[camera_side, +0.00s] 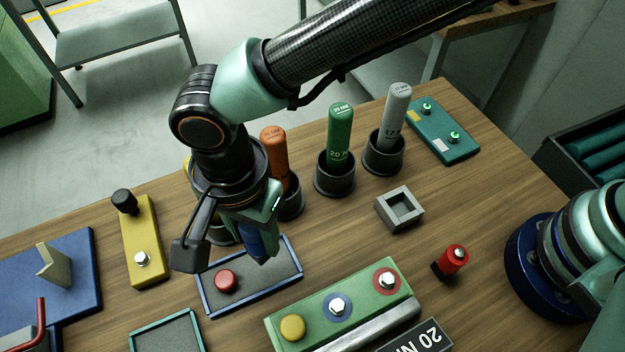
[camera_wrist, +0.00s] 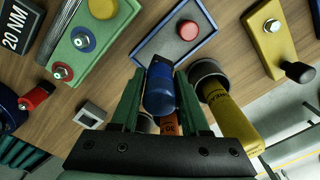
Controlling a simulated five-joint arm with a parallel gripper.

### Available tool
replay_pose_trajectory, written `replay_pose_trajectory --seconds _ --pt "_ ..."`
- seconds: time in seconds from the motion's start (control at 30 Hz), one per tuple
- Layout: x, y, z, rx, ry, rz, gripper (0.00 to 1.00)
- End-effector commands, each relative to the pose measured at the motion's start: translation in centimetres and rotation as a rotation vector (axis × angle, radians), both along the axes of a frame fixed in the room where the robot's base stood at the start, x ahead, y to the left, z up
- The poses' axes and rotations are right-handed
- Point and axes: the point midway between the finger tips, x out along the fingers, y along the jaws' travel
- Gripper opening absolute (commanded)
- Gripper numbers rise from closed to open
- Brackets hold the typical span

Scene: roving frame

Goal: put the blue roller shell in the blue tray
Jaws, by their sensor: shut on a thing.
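My gripper (camera_side: 262,232) is shut on the blue roller shell (camera_side: 249,241), partly hidden behind a finger in the side view. In the wrist view the shell (camera_wrist: 160,92) is a short blue cylinder between the green fingers of my gripper (camera_wrist: 157,95). The blue tray (camera_side: 268,281) is a shallow dark tray with a blue rim. It lies on the table just below and in front of the shell, and it also shows in the wrist view (camera_wrist: 157,46). The shell is held above the table near the tray's far edge. A red round piece (camera_side: 227,280) sits in the tray.
Dark cups hold an orange cylinder (camera_side: 273,150), a green one (camera_side: 339,130) and a grey one (camera_side: 394,115) behind my gripper. A green block with coloured discs (camera_side: 318,318) stands in front of the tray. A yellow block (camera_side: 139,235) is left. A grey square holder (camera_side: 399,208) is right.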

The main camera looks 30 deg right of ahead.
Motion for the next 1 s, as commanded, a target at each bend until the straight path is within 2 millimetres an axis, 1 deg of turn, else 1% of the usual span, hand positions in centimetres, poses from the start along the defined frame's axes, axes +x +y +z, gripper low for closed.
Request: replay_pose_trajectory --seconds 0.03,0.23,0.4,0.5,0.8,0.97,1.0 --pt "0.0 0.0 -0.6 0.000 0.000 0.000 0.00" --pt "0.0 0.0 -2.1 0.000 0.000 0.000 0.00" --pt "0.0 0.0 -4.6 -0.001 0.001 0.000 0.00" --pt "0.0 0.0 -5.4 0.000 0.000 0.000 0.00" --pt "0.0 0.0 -5.5 0.002 -0.001 0.000 0.00" --pt "0.0 0.0 -5.9 0.002 -0.001 0.000 0.00" --pt "0.0 0.0 -5.9 0.001 0.000 0.000 0.60"
